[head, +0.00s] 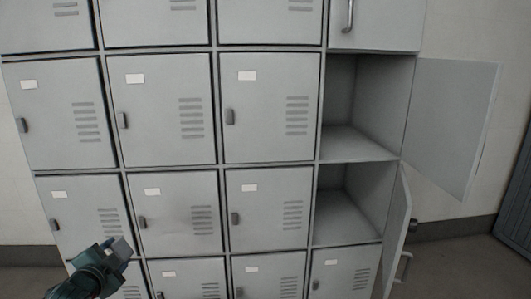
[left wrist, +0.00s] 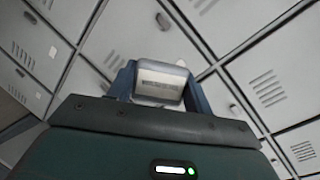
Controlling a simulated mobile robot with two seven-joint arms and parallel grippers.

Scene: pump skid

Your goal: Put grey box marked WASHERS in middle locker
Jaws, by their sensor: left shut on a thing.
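My left gripper (head: 117,250) is at the lower left in the head view, in front of the closed lockers. In the left wrist view its two blue-grey fingers (left wrist: 158,84) are shut on a small grey box (left wrist: 161,67) with a pale label; the print is too small to read. In the right-hand column two lockers stand open and look empty: an upper one (head: 345,139) and a lower one (head: 342,218). I cannot tell from the frames which is called middle. The box is well left of both openings. My right gripper is not in view.
The upper open door (head: 455,125) swings out to the right. The lower open door (head: 398,235) stands nearly edge-on. Closed lockers (head: 268,107) fill the columns to the left. A closed door (head: 376,24) is above the openings and another (head: 342,272) below.

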